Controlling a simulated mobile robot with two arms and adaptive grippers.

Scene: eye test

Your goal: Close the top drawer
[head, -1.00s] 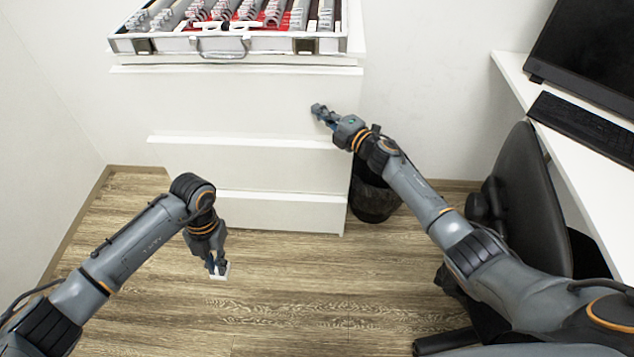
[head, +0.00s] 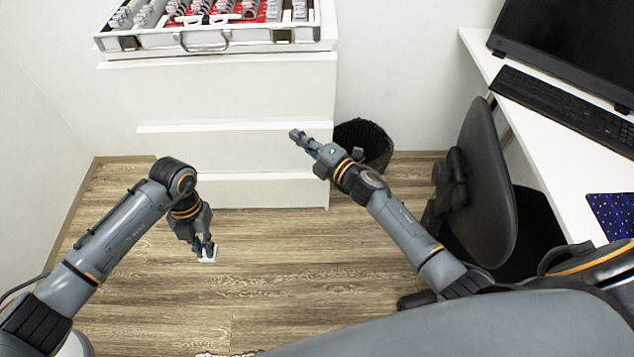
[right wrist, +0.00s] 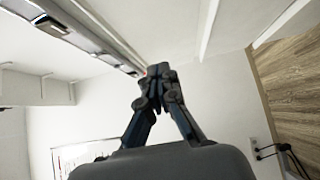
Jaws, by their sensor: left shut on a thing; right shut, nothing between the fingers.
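The white dresser has a top drawer (head: 225,92) whose front sits just below the dresser top. I see no clear gap above it, and cannot tell whether it is fully shut. My right gripper (head: 296,135) is shut and empty, in front of the dresser near its right side. It overlaps the middle drawer (head: 200,148) in the head view and appears apart from it. In the right wrist view its fingertips (right wrist: 158,72) are together before a white surface. My left gripper (head: 207,247) is shut on a small white object (head: 208,257), low over the floor.
An open metal case (head: 203,40) with several grey items stands on the dresser. A black bin (head: 370,140) is right of the dresser. A dark chair (head: 487,190) and a white desk (head: 560,165) with keyboard and monitor are at right. Wooden floor lies clear in front.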

